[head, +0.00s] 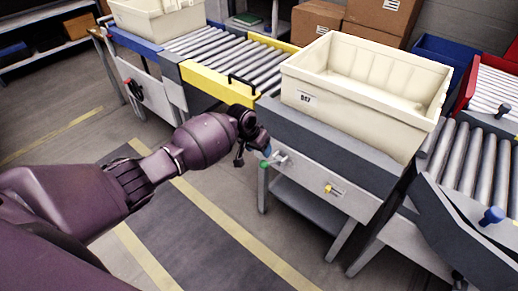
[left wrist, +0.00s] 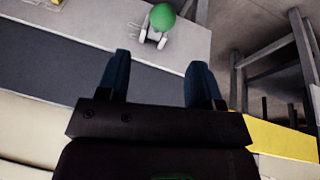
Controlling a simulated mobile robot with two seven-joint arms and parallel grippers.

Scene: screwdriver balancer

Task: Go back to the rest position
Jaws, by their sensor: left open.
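My left arm reaches in from the left in the head view, and its gripper (head: 262,150) is beside the front panel of the grey workstation (head: 310,165). In the left wrist view the two dark blue fingers (left wrist: 159,75) are spread apart with nothing between them. A green round knob on a metal fitting (left wrist: 162,17) is on the panel just beyond the fingertips, apart from them. My right gripper is in neither view.
An empty cream bin (head: 295,92) sits on the workstation. Roller conveyors (head: 225,52) with a yellow side rail (head: 215,87) run at the back left, and another conveyor (head: 470,150) is at right. Cardboard boxes (head: 385,18) stand behind. The floor at lower centre is clear.

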